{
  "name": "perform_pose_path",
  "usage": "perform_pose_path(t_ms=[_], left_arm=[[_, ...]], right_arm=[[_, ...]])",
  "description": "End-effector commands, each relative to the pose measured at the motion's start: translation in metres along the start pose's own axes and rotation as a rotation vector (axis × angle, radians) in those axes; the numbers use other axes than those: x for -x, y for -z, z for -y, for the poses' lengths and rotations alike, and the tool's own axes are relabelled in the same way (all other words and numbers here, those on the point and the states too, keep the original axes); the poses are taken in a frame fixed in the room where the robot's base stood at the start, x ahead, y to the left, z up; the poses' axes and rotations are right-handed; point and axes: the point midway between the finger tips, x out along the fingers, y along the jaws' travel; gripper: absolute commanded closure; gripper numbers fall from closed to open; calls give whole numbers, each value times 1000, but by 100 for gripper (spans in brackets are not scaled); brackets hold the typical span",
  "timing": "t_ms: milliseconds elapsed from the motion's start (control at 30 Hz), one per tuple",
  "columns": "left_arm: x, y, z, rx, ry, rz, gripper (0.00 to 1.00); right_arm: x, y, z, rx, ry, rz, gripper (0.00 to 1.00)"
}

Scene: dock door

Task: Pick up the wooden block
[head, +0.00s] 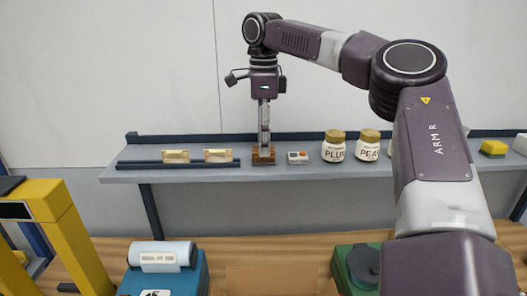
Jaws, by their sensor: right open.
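The wooden block (263,155) is small and brown and stands on the grey shelf (200,172), left of the middle. My right gripper (264,144) points straight down at the block from above. Its fingers come down to the block's top and hide part of it. The jaws are open, and I cannot tell whether the fingers touch the block. My left gripper is not in view.
Two tan items (217,156) on a dark rail lie left of the block. A small white box (297,157) and labelled jars (334,147) stand close to its right. A yellow item (493,148) is further right. Below are a blue case (190,280) and a green one (346,262).

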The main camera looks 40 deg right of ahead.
Motion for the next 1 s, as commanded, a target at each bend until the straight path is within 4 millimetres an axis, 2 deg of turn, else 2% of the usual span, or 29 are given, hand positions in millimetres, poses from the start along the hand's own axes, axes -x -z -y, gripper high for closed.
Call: perform_pose_path(t_ms=[33, 200, 467, 867, 1000], left_arm=[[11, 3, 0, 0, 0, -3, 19], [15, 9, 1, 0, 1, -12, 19], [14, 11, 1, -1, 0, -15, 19], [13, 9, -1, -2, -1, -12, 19], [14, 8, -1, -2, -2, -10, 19]], right_arm=[[-4, 1, 0, 1, -5, -1, 48], [-25, 1, 1, -1, -1, 0, 48], [-29, 0, 1, -1, 1, 0, 48], [-28, 0, 1, -1, 1, 0, 92], [-28, 0, 1, -1, 1, 0, 94]])
